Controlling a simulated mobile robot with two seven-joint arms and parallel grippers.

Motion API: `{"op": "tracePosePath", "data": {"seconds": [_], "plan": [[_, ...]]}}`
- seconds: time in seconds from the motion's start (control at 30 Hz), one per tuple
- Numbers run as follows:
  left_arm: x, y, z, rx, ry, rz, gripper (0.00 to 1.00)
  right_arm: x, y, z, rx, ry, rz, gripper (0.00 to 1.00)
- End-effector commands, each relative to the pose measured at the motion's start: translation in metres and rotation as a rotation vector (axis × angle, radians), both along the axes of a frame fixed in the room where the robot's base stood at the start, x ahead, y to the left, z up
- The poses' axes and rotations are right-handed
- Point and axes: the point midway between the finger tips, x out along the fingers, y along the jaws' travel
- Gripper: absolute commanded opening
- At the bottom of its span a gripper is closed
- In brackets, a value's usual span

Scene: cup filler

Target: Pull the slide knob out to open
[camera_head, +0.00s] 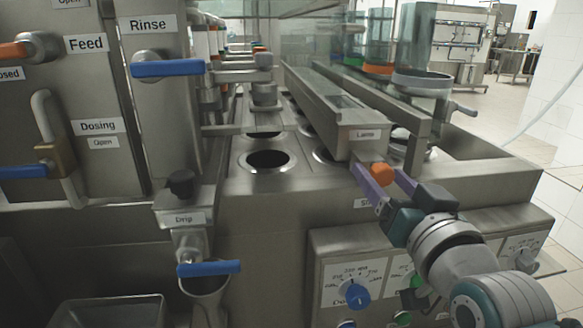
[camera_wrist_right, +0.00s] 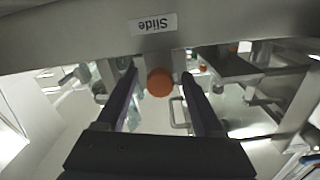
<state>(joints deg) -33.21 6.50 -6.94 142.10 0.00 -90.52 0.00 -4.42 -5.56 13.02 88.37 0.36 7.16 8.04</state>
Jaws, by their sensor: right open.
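The slide knob (camera_head: 381,173) is a small orange knob on the front edge of the steel machine, below the channel labelled "Lanes". In the right wrist view the orange knob (camera_wrist_right: 160,82) shows beneath the "Slide" label. My right gripper (camera_head: 378,186) is open, with its purple fingers pointing at the machine front. In the right wrist view its fingers (camera_wrist_right: 160,80) lie on either side of the knob, with a gap to each side. I cannot tell whether the knob is fully between the fingertips in depth. My left gripper is not in view.
A control panel (camera_head: 330,290) with dials, including a blue one (camera_head: 355,294), sits below my right gripper. The steel "Lanes" channel (camera_head: 335,110) rises above it. A blue drip handle (camera_head: 208,268) and a steel tray (camera_head: 108,312) are at left. The walkway at right is open floor.

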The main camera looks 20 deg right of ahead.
Motion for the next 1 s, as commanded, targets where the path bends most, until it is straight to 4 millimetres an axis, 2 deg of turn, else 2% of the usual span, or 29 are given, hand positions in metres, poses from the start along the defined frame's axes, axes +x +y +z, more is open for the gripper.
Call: {"op": "tracePosePath", "data": {"seconds": [0.17,0.77,1.0], "plan": [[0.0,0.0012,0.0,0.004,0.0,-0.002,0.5,-0.0001,-0.0001,0.0002,0.0,0.0,0.0,0.67],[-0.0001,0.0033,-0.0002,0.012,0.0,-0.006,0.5,-0.0004,0.0001,0.0002,0.001,-0.001,0.0,0.0],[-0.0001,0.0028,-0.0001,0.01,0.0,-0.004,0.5,-0.0004,0.0001,0.0002,0.001,-0.001,0.0,0.0]]}}
